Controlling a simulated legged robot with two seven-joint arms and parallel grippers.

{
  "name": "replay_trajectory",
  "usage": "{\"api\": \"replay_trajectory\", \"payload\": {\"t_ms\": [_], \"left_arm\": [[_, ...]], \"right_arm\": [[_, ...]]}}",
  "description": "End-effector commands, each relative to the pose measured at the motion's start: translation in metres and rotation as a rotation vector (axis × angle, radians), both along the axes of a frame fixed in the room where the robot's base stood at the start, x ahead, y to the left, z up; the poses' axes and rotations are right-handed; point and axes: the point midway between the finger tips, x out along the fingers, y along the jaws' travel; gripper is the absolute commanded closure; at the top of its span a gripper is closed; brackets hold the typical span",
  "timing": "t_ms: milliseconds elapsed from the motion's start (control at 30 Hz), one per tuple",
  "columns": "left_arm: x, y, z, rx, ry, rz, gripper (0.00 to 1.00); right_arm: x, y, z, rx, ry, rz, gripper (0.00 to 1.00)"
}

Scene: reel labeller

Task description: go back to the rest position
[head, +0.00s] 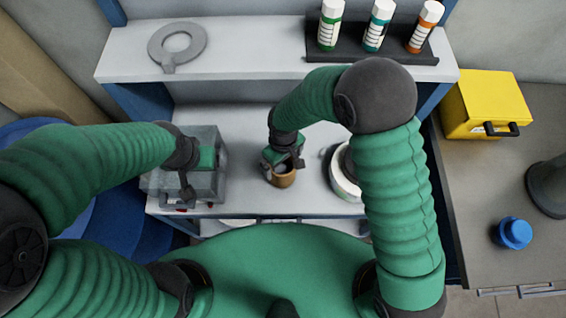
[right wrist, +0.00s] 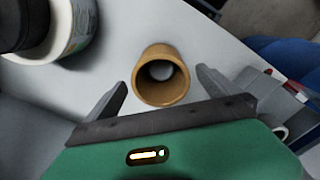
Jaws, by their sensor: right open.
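My right gripper (head: 285,160) is open over the worktable, just above a brown cardboard tube core (head: 285,179). In the right wrist view the core (right wrist: 161,76) stands with its hollow end toward the camera, between and just beyond my spread fingers (right wrist: 161,79). A gap shows on both sides, so the fingers do not grip it. My left gripper (head: 187,186) points down over a grey, partly clear machine box (head: 207,139) on the left of the worktable. Its fingers are too small and dark to tell whether they are open.
A white reel (head: 340,183) stands right of the core, partly hidden by my right arm. The shelf behind holds a grey ring (head: 162,48) and a dark rack (head: 350,50) of three bottles. On the right side table are a yellow case (head: 480,100) and a blue cap (head: 514,233).

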Motion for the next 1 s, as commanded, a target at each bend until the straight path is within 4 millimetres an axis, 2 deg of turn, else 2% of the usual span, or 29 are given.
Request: {"api": "replay_trajectory", "payload": {"t_ms": [33, 533, 633, 667, 733, 767, 800, 900, 1000], "left_arm": [[0.0, 0.0, 0.008, 0.0, -0.002, 0.0, 0.25], [0.003, 0.001, 0.008, 0.001, -0.008, 0.0, 0.25], [0.003, 0.001, 0.008, 0.002, -0.009, 0.0, 0.25], [0.003, 0.001, 0.008, 0.002, -0.009, 0.0, 0.25], [0.003, 0.001, 0.009, 0.002, -0.009, 0.0, 0.25], [0.003, 0.001, 0.009, 0.002, -0.009, 0.0, 0.25], [0.003, 0.001, 0.008, 0.002, -0.009, 0.0, 0.25], [0.003, 0.001, 0.008, 0.002, -0.009, 0.0, 0.25], [0.003, 0.001, 0.008, 0.001, -0.009, -0.001, 0.25]], "right_arm": [[0.001, 0.0, 0.008, 0.0, 0.0, -0.001, 0.0], [0.001, 0.001, 0.007, 0.0, 0.0, -0.001, 0.0], [0.003, -0.006, 0.014, 0.001, -0.009, -0.02, 0.0], [0.004, -0.012, 0.019, 0.002, -0.013, -0.038, 0.0], [0.006, -0.037, 0.04, 0.007, -0.038, -0.109, 0.0], [0.006, -0.052, 0.052, 0.011, -0.054, -0.155, 0.0], [0.002, -0.076, 0.07, 0.016, -0.076, -0.228, 0.0], [-0.018, -0.134, 0.108, 0.037, -0.134, -0.429, 0.0], [-0.045, -0.172, 0.131, 0.061, -0.18, -0.593, 0.0]]}}
